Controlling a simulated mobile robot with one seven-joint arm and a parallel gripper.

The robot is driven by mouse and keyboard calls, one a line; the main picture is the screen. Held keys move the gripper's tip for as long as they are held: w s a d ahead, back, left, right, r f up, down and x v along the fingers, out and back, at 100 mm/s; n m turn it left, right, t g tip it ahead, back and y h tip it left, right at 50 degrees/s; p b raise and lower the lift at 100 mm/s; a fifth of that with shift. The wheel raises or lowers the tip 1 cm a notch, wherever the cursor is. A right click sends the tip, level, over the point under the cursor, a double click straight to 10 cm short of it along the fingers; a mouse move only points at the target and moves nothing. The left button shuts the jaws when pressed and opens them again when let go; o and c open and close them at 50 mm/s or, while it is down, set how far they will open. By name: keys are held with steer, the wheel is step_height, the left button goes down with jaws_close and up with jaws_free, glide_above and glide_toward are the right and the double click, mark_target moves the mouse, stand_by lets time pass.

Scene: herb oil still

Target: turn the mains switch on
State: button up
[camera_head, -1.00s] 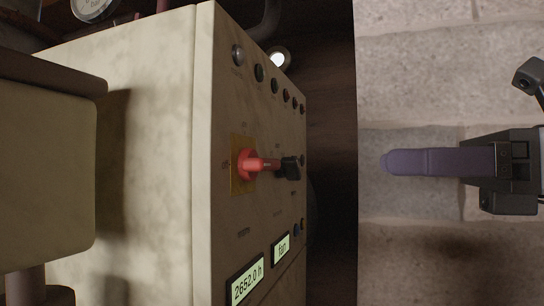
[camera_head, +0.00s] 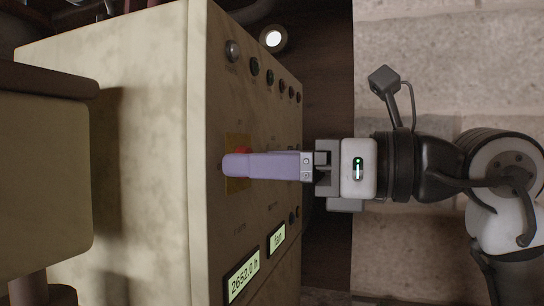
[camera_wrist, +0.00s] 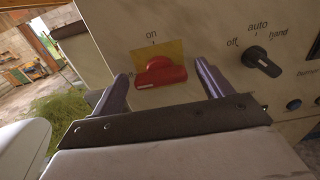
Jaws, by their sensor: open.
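The mains switch (camera_wrist: 160,72) is a red rotary handle on a yellow plate (camera_wrist: 173,49) on the cream control panel. In the wrist view "on" is printed above it, and the label at its left is partly hidden. Its handle lies roughly across the picture, toward that left label. My gripper (camera_wrist: 160,85) is open, with one purple finger on each side of the red handle; I cannot tell whether they touch it. In the head view my gripper (camera_head: 232,165) covers most of the switch, and only a bit of red (camera_head: 242,151) shows.
A black selector knob (camera_wrist: 261,61) marked off, auto and hand sits right of the switch in the wrist view. The head view shows a row of lamps (camera_head: 255,67) and two displays, "2652.0 h" (camera_head: 243,278) and "fan" (camera_head: 277,238), on the same panel.

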steer(key=c, duration=1)
steer(key=shift+m, duration=0.3)
steer(key=m+b, duration=0.1)
steer(key=m, duration=1.6)
steer(key=shift+m, duration=0.3)
steer(key=shift+d, duration=0.1)
